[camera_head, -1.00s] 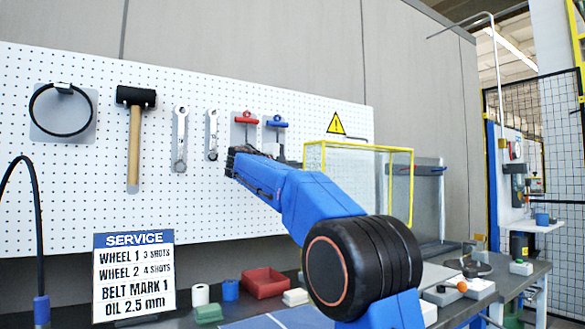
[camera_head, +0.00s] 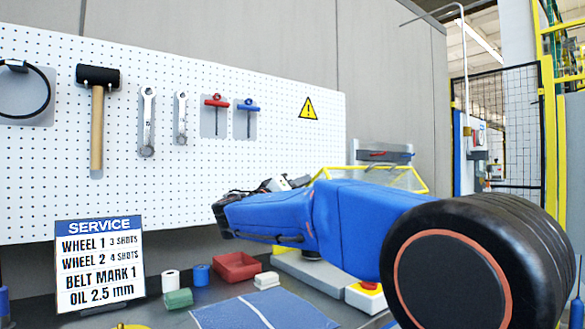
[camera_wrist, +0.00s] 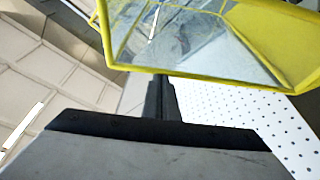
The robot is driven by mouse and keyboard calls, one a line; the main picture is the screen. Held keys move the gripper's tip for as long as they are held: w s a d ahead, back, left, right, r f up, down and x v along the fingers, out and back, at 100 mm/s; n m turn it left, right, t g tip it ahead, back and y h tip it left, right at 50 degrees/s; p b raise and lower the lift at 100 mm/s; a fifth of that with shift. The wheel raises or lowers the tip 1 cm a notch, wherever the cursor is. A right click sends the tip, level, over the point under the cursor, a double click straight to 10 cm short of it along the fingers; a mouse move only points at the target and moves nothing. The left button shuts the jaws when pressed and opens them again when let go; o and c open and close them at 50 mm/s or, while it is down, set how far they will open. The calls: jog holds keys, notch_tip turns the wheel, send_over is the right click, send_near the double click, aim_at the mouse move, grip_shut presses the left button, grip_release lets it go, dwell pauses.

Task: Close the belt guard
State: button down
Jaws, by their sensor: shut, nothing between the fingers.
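The belt guard (camera_head: 403,176) is a yellow frame with clear panels. In the head view it shows low behind my blue arm, its upper frame looking tilted, and its lower part is hidden by the arm. In the wrist view the guard's yellow edge (camera_wrist: 215,77) crosses just beyond my gripper (camera_wrist: 161,84), with its clear panel above. My gripper's dark fingers are shut and empty, their tips close to that edge; I cannot tell whether they touch it. In the head view the fingers are not clearly visible behind the arm.
A pegboard (camera_head: 60,190) with hanging tools stands behind the bench. A service sign (camera_head: 98,265), a red bin (camera_head: 236,267), small containers and a blue mat (camera_head: 262,312) are on the bench.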

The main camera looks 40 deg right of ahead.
jog(key=s+f+m, duration=0.2)
jog(key=f, duration=0.6)
jog(key=s+f+m+g+h, duration=0.1)
jog(key=s+f+m, duration=0.1)
jog(key=f, duration=0.6)
jog(key=shift+s+f+g, duration=0.15)
jog(key=shift+s+g, duration=0.15)
jog(key=shift+s, duration=0.15)
jog(key=shift+d, duration=0.1)
jog(key=s+a, duration=0.2)
jog(key=a, duration=1.1)
jog(key=shift+r, duration=0.35)
